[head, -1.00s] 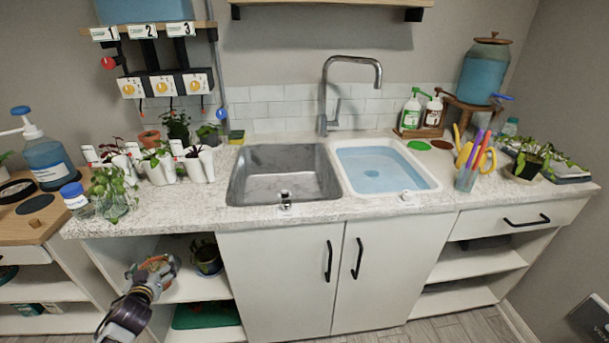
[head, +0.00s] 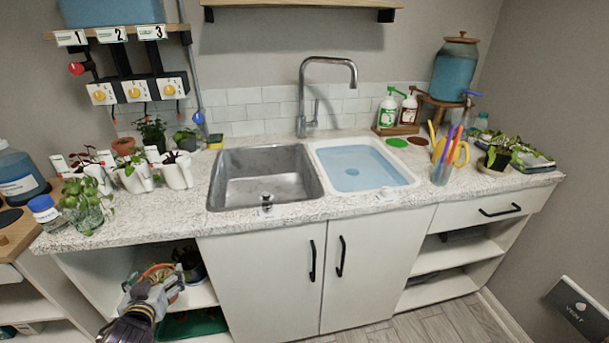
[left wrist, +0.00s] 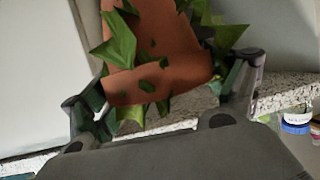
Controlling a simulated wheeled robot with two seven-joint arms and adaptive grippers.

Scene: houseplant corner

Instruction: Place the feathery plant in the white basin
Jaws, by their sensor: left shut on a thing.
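My left gripper (head: 150,291) is shut on a terracotta pot (left wrist: 160,50), in front of the open shelves under the left end of the counter. Green jagged leaves (left wrist: 120,42) hang over the pot, which fills the middle of the left wrist view between the two fingers. In the head view the held plant (head: 160,272) is small and partly hidden by the gripper; I cannot tell if its foliage is feathery. The white basin (head: 352,191), with blue water in it, is set in the counter right of the grey sink. My right gripper is not in view.
A dark pot (head: 190,262) stands on the shelf right behind the held plant. The counter edge overhangs the shelf. White planters (head: 176,172) and a glass jar (head: 84,218) crowd the counter's left end. The faucet (head: 305,115) rises behind the grey sink (head: 262,190).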

